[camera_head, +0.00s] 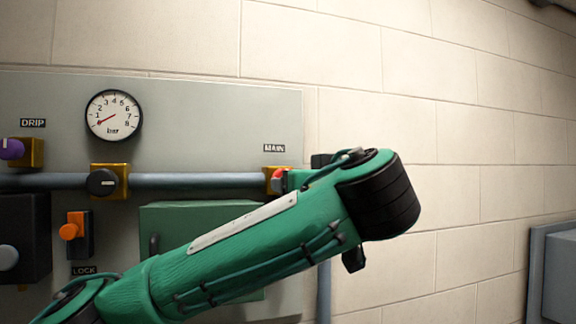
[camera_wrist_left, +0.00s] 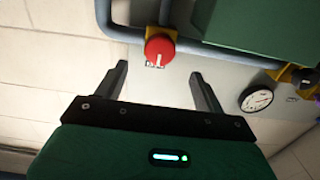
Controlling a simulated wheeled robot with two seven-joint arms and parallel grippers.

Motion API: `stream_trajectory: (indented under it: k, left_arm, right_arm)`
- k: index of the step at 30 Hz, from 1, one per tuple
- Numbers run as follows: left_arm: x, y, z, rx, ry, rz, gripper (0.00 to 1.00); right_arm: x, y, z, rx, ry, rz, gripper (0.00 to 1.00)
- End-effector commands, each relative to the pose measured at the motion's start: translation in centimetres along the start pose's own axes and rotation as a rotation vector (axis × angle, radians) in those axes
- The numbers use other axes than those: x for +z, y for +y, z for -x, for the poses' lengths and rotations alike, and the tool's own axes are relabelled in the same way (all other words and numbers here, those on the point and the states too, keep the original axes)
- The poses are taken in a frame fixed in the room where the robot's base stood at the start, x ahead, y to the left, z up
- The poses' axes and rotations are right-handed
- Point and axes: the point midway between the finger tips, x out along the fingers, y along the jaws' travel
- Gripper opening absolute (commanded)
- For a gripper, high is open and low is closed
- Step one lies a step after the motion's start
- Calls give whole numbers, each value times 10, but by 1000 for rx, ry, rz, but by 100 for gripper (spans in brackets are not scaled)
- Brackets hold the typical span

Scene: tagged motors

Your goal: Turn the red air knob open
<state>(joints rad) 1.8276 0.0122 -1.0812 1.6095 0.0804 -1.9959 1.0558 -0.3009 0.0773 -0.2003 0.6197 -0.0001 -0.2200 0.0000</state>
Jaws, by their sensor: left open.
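The red knob (camera_head: 278,181) sits on a yellow valve body at the right end of the grey pipe, under the MAIN label (camera_head: 274,148). My green left arm partly covers it in the head view. In the left wrist view the round red knob (camera_wrist_left: 159,47) faces the camera, with a lighter raised grip across it. My left gripper (camera_wrist_left: 159,69) is open and empty. Its two black fingers stand apart on either side of the knob's line, with the knob just beyond the tips. In the head view the fingers are not clearly seen. My right gripper is not in view.
A pressure gauge (camera_head: 114,115) points near 1 at the low end. A black knob (camera_head: 102,182), purple knob (camera_head: 12,149) and orange knob (camera_head: 70,231) are on the panel to the left. A green box (camera_head: 180,216) is below the pipe. Bare block wall lies right.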

Motion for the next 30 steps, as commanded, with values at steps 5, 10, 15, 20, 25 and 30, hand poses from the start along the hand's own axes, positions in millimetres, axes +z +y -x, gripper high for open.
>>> stream_trajectory:
  k: [5,10,15,20,25,30]
  left_arm:
    - [-6,-2,-17,-5,-2,0,71]
    - [-6,-2,-46,-5,-2,-1,71]
    - [-4,-1,-69,-4,-1,0,71]
    - [-2,-1,-81,-2,-1,0,71]
    - [0,-1,-86,0,0,1,71]
    - [0,-1,-86,0,0,2,71]
  right_arm:
    - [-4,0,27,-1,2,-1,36]
    - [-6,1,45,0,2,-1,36]
    - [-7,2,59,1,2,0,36]
    - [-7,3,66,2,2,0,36]
    - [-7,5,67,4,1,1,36]
    - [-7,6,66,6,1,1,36]
